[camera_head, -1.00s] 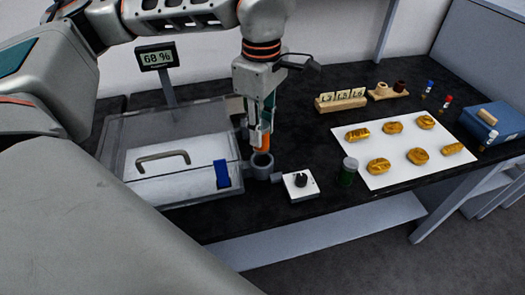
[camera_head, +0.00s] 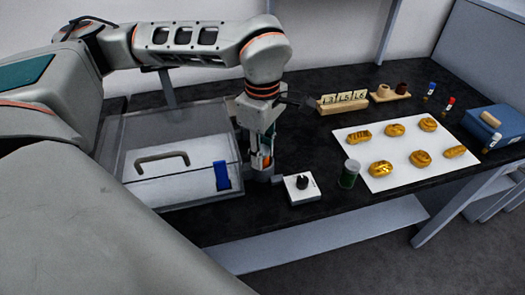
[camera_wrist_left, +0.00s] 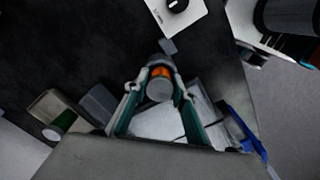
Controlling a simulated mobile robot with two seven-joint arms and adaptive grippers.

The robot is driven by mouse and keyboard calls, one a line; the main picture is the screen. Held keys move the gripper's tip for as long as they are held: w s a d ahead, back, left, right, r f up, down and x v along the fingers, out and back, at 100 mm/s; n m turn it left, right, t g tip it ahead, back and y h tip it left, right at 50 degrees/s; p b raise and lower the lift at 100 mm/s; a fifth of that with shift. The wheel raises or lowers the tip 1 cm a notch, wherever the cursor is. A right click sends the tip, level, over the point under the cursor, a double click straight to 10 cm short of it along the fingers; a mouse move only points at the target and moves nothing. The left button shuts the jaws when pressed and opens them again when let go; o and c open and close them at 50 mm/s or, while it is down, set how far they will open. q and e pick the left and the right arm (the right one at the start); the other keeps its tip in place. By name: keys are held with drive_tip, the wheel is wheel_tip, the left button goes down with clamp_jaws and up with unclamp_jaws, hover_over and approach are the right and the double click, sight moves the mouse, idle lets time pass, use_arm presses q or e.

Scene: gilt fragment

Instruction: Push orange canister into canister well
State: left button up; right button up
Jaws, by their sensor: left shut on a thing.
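My left gripper (camera_head: 262,152) points down with its fingers shut on the orange canister (camera_head: 266,161). In the left wrist view the canister (camera_wrist_left: 160,90) shows a grey end and an orange band between the two fingers. The canister well (camera_head: 263,174) is a grey cup beside the glass case, directly under the gripper. Part of the well (camera_wrist_left: 162,62) shows past the canister in the wrist view. The canister is in line with the well and its lower end is hidden, so I cannot tell how deep it sits. My right gripper is not in view.
The clear case (camera_head: 115,150) with a handled white panel stands left of the well. A white box with a black knob (camera_head: 302,183) and a green jar (camera_head: 349,174) stand to the right. Gold pieces lie on a white mat (camera_head: 383,150). Number blocks (camera_head: 342,101) stand behind.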

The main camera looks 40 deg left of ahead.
sight(263, 150)
use_arm(q)
drive_tip(key=o, duration=1.1)
drive_tip(key=shift+r, duration=0.55)
wheel_tip(263, 150, up, 11)
drive_tip(key=shift+r+p, duration=0.1)
drive_tip(key=shift+p, duration=0.6)
